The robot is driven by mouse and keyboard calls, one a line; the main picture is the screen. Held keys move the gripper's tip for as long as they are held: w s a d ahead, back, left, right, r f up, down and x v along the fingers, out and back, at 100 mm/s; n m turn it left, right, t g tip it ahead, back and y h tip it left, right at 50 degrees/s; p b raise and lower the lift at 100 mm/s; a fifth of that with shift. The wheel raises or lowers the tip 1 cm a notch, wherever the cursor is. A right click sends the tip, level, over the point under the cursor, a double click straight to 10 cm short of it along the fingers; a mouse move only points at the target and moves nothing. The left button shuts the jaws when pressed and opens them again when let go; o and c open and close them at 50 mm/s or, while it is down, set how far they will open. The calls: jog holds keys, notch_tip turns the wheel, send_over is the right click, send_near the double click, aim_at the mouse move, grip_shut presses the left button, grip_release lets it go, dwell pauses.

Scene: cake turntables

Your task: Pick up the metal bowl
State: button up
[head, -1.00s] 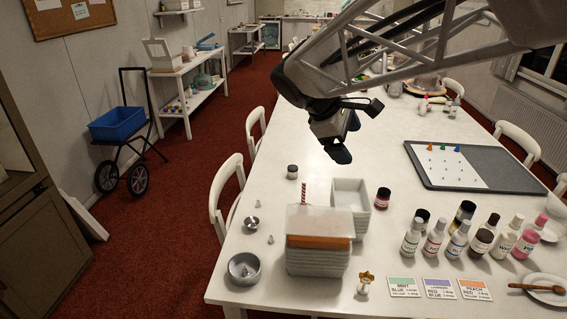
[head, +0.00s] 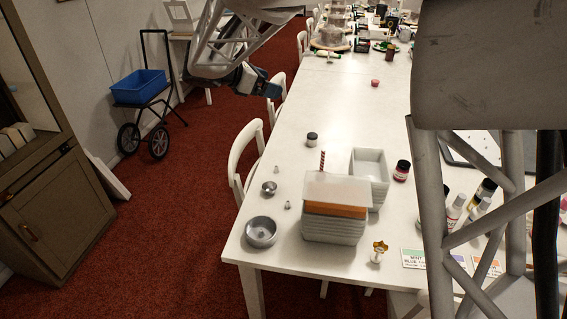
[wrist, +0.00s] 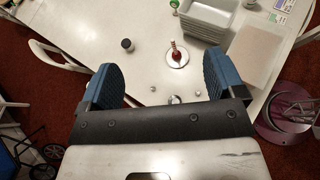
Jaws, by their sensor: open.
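A round grey metal bowl (head: 261,231) stands at the near left corner of the table. A smaller metal bowl (head: 269,187) stands just behind it. My gripper (head: 264,83) is open and empty, in the air by the table's left edge, well above and beyond the bowls. In the wrist view its two blue fingers (wrist: 160,72) are spread wide. A small shiny round thing, perhaps the smaller bowl (wrist: 174,99), shows between them, partly hidden by the gripper's body. I cannot make out the larger bowl there.
Stacked white trays (head: 335,228) under a pale lid stand right of the bowls. A red-striped stick (head: 322,160), a dark jar (head: 312,139) and small metal tips (head: 288,205) are nearby. A white chair (head: 247,150) stands at the left edge. My arm hides the right side.

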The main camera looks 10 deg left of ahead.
jog(key=a+f+n+t, duration=0.1)
jog(key=a+n, duration=0.1)
jog(key=a, duration=0.3)
notch_tip(320, 180, down, 32)
jog(key=shift+w+d+f, duration=0.15)
jog(key=shift+w+f, duration=0.05)
jog(key=shift+w, duration=0.25)
jog(key=shift+f, duration=1.75)
jog(key=shift+f, duration=0.1)
